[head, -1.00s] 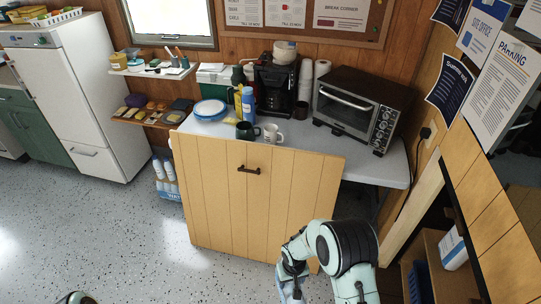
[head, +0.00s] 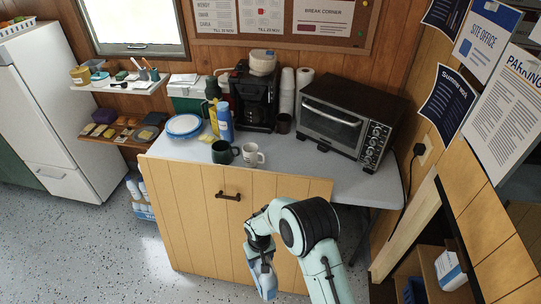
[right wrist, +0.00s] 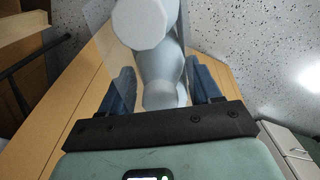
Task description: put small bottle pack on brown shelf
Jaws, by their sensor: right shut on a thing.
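My right gripper (head: 260,258) is shut on the small bottle pack (head: 265,282), which hangs below it in front of the yellow panelled board. In the right wrist view, pale rounded bottles in clear wrap (right wrist: 160,68) sit between the two blue fingers (right wrist: 162,90). The brown shelf (head: 122,141) is on the back wall at the left, below a white shelf, and carries several small items. It lies well up and left of my right gripper. My left gripper is not in view.
The yellow board (head: 190,215) with a dark handle stands before the white table (head: 340,186). Mugs (head: 224,153), a coffee maker (head: 255,98) and a toaster oven (head: 345,120) are on the table. A bigger bottle pack (head: 139,200) stands on the floor under the brown shelf.

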